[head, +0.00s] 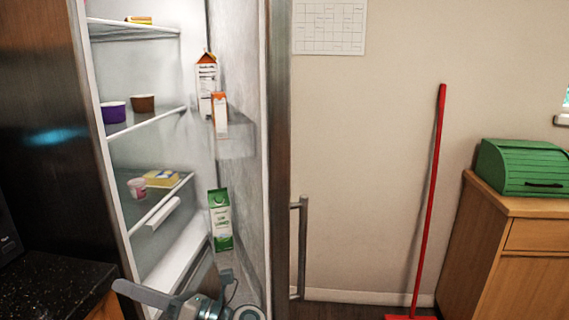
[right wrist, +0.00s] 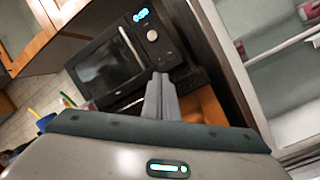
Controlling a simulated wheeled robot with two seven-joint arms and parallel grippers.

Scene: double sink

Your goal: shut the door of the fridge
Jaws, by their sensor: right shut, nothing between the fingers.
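The fridge door (head: 279,150) stands wide open, its shelved inner side facing left and its bar handle (head: 299,250) on the right side. The fridge body (head: 108,170) is on the left with its inside exposed; part of it also shows at the right of the right wrist view (right wrist: 236,75). My right gripper (head: 120,287) is low in the head view, pointing left across the front of the fridge opening, left of the door's inner side. Its fingers (right wrist: 160,95) are together and empty in the right wrist view. I cannot tell whether my arm touches the door. My left gripper is not in view.
Cartons (head: 220,220) stand in the door shelves; tubs (head: 143,103) sit on the fridge shelves. A dark counter (head: 60,285) is at the lower left. A red broom (head: 430,190) leans on the wall. A wooden cabinet (head: 500,250) bears a green bread box (head: 522,168). A microwave (right wrist: 110,65) shows too.

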